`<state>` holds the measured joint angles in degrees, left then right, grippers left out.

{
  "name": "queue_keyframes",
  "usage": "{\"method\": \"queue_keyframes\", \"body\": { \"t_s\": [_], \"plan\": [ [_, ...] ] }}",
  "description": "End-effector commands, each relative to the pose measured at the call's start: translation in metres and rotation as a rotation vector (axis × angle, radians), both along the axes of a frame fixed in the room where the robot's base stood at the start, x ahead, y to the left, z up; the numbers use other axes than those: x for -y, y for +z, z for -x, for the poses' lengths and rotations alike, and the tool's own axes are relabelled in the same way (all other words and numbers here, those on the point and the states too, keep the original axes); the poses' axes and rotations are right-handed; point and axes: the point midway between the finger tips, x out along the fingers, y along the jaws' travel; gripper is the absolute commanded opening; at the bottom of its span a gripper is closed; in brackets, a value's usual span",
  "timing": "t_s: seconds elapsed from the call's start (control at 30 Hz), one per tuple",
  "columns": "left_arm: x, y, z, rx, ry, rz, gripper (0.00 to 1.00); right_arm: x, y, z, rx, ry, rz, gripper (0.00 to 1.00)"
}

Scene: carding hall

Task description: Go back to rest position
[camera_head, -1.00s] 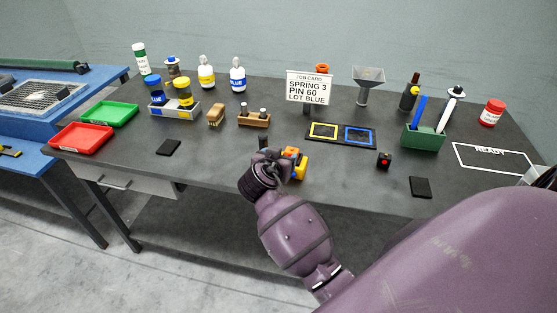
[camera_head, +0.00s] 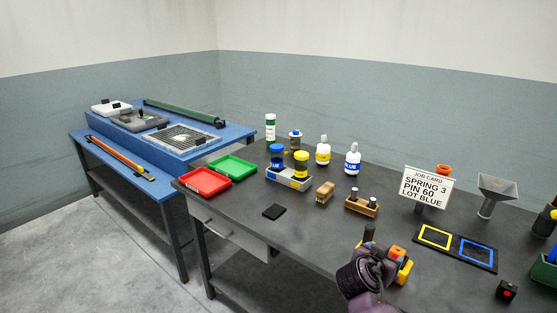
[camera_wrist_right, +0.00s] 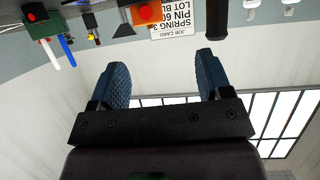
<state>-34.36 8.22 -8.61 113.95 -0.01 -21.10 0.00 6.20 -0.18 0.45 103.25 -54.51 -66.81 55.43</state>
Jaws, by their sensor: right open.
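My right arm's wrist (camera_head: 366,278) shows at the bottom of the head view, at the front part of the dark worktable (camera_head: 330,235). Its fingers cannot be made out there. In the right wrist view my right gripper (camera_wrist_right: 162,64) is open, with two blue ridged fingers spread wide and nothing between them. That view shows the bench things upside down along its top edge, beyond the fingertips. A yellow and orange object (camera_head: 399,264) is right beside the wrist in the head view; whether they touch I cannot tell. My left gripper is not in view.
The worktable bears red (camera_head: 205,182) and green (camera_head: 232,168) trays, a bottle caddy (camera_head: 288,180), a job card (camera_head: 427,187), a yellow-and-blue framed mat (camera_head: 457,250) and a funnel (camera_head: 496,188). A blue bench (camera_head: 165,165) stands left. Floor (camera_head: 110,250) is clear in front of it.

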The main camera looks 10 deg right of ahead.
Motion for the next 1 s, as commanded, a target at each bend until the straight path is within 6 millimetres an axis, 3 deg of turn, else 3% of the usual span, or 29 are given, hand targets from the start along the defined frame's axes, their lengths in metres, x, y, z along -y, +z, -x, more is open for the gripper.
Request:
{"method": "queue_keyframes", "body": {
  "t_s": [0.17, 0.33, 0.47, 0.67, 1.0],
  "plan": [
    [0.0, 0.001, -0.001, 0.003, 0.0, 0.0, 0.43, -0.008, 0.003, -0.01, -0.058, 0.122, 0.069, 0.72],
    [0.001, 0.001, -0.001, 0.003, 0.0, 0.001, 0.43, -0.039, 0.015, -0.034, -0.057, 0.4, 0.135, 0.72],
    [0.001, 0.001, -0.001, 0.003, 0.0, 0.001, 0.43, -0.062, 0.009, -0.031, -0.043, 0.6, 0.184, 0.72],
    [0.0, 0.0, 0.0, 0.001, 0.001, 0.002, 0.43, -0.086, -0.023, 0.013, -0.005, 0.841, 0.224, 0.72],
    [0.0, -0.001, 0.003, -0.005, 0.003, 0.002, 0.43, -0.09, -0.101, 0.14, -0.03, 0.96, 0.08, 0.72]
  ]
}}
